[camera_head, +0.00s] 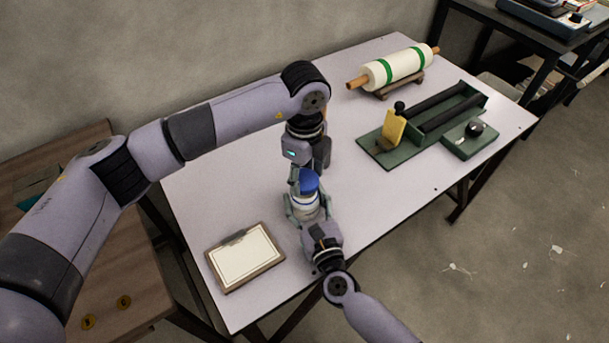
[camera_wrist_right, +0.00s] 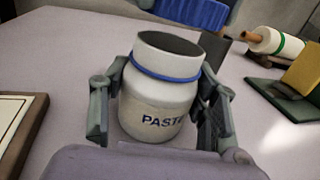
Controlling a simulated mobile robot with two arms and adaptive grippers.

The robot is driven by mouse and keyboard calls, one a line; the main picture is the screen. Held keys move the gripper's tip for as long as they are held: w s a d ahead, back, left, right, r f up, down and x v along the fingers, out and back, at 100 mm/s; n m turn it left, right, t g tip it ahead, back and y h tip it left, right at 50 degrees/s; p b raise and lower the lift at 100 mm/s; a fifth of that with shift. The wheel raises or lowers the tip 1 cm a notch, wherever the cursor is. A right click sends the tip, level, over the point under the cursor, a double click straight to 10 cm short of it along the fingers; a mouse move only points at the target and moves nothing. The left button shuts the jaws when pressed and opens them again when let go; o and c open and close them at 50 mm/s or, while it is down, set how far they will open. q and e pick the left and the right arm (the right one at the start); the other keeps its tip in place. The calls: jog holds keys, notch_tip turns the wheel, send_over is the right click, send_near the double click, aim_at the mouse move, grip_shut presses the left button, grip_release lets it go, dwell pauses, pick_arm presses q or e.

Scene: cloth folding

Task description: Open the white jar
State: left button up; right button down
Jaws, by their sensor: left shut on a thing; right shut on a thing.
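The white jar (camera_head: 304,208) stands upright on the table, lettered "PASTE" in the right wrist view (camera_wrist_right: 158,108). Its dark mouth is open there, with a blue ring around the neck. The blue lid (camera_head: 309,183) is apart from the jar, above it; its ribbed side shows at the top of the wrist view (camera_wrist_right: 192,12). My left gripper (camera_head: 308,171) comes down from above and is shut on the lid. My right gripper (camera_head: 306,210) is shut on the jar's body from the front, one finger on each side.
A clipboard with paper (camera_head: 246,257) lies left of the jar. A green fixture with dark rails and a yellow plate (camera_head: 420,122) stands to the right. A white roll with green bands (camera_head: 396,68) lies on a stand at the back. The table (camera_head: 215,200) is bare between them.

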aim_at(305, 179)
pick_arm(q)
notch_tip(305, 179, up, 3)
jog(key=shift+r, duration=0.2)
pick_arm(e)
jog(key=c, duration=0.5)
grip_release()
jog(key=shift+s, duration=0.1)
